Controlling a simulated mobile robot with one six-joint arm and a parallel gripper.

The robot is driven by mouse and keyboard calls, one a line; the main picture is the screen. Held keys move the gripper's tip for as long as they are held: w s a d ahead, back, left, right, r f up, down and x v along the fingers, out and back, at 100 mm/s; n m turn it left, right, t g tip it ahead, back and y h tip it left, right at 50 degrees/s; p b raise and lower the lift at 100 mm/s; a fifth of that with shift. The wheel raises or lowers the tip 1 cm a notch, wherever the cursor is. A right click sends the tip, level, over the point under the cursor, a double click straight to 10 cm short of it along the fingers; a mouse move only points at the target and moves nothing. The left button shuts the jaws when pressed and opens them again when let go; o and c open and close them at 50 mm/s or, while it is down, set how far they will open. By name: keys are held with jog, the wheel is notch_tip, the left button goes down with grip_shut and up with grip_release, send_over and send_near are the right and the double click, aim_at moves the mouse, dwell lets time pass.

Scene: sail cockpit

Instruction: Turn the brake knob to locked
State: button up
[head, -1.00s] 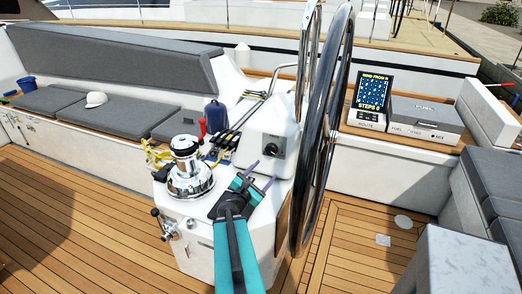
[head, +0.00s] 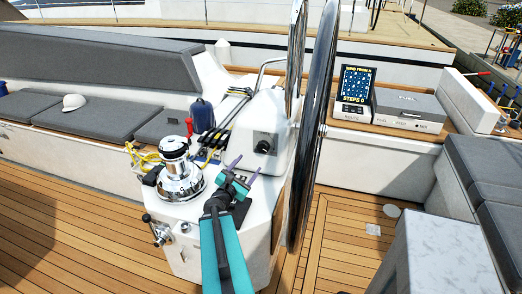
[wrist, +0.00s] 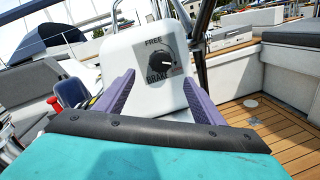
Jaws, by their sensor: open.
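The brake knob (wrist: 159,64) is a round black knob on a dark square plate on the white pedestal (head: 258,115). In the wrist view the plate reads FREE above the knob and BRAKE below it. A pale mark on the knob points to the lower right. The knob also shows small in the head view (head: 264,146). My gripper (head: 244,167) has two purple fingers spread apart and empty. It is below and in front of the knob, apart from it. In the wrist view the fingers stand left and right of the knob.
A large steering wheel (head: 314,130) stands close on the right of the pedestal. A chrome winch (head: 178,175) with yellow rope is on the left. A marble-topped block (head: 450,255) is at front right.

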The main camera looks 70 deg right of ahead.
aim_at(262, 148)
jog(key=shift+d+f+b, duration=0.2)
jog(key=shift+d+b, duration=0.4)
jog(key=shift+b, duration=1.45)
jog(key=d+b, duration=0.1)
jog(key=b, duration=0.6)
jog(key=shift+s+d, duration=0.15)
jog(key=shift+d, duration=0.1)
jog(key=shift+s+d+r+p, duration=0.15)
jog(key=shift+d+p, duration=0.25)
jog(key=shift+d, duration=1.45)
jog(key=shift+s+d+p, duration=0.15)
jog(key=shift+d+p, duration=0.25)
jog(key=shift+d, duration=1.45)
jog(key=shift+s+d+r+p, duration=0.15)
jog(key=shift+d+p, duration=0.25)
jog(key=shift+d, duration=1.45)
jog(key=shift+f, duration=0.1)
jog(key=c, duration=1)
